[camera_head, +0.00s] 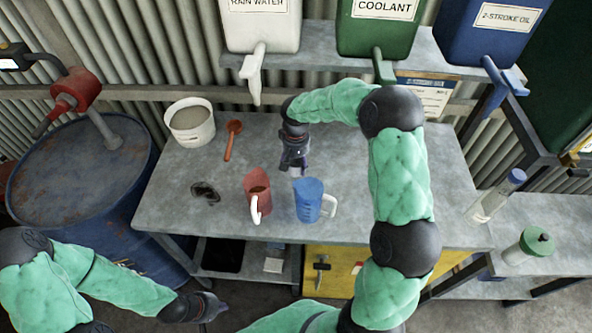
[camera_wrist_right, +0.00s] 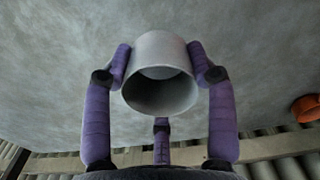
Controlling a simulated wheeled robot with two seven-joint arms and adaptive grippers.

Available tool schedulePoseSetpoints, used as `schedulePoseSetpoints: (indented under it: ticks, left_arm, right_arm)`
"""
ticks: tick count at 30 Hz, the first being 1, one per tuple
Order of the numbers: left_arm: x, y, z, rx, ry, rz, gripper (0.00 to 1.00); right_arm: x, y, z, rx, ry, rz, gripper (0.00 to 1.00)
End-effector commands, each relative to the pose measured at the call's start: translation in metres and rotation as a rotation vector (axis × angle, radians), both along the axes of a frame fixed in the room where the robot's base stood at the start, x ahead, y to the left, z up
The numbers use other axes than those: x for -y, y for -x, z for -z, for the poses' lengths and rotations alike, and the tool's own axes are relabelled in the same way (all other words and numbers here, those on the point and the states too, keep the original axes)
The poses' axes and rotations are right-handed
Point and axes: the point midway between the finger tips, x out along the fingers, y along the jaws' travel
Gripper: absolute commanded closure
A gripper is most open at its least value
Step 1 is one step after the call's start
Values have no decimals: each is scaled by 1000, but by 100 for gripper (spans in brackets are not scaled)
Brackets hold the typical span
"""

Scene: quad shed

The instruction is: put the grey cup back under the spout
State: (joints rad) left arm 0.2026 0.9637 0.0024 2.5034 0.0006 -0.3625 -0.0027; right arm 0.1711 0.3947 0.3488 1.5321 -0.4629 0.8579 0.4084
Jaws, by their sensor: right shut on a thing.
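The grey cup (camera_wrist_right: 160,62) is between the fingers of my right gripper (camera_wrist_right: 160,68), which is shut on it. Its open rim faces the wrist camera. In the head view my right gripper (camera_head: 294,158) is over the middle of the bench, with a bit of the cup (camera_head: 296,172) showing below it. I cannot tell whether the cup touches the bench. Spouts hang from the shelf: white (camera_head: 254,75), green (camera_head: 384,70) and blue (camera_head: 500,80). The cup is below and right of the white spout in the picture. My left gripper (camera_head: 208,307) is low in front of the bench; its fingers are unclear.
A red jug (camera_head: 257,190) and a blue jug (camera_head: 308,200) stand just in front of my right gripper. A drum (camera_head: 75,170) stands further left.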

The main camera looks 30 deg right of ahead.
Motion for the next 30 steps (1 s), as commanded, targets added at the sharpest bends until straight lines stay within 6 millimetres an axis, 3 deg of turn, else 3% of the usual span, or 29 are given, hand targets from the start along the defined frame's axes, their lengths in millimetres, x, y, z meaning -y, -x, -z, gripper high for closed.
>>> schedulePoseSetpoints:
  ticks: [6,18,19,21,30]
  left_arm:
    - [0,0,6,0,0,0,100]
    - [0,0,8,0,0,0,100]
    - [0,0,8,0,0,0,100]
    - [0,0,7,0,0,0,100]
    - [0,0,7,0,0,0,100]
  right_arm:
    - [0,1,33,-2,-1,0,75]
    - [0,1,38,-1,0,0,75]
    - [0,1,38,-2,-1,-1,37]
    - [0,1,37,-2,-1,-1,19]
    - [0,1,37,-1,0,0,19]
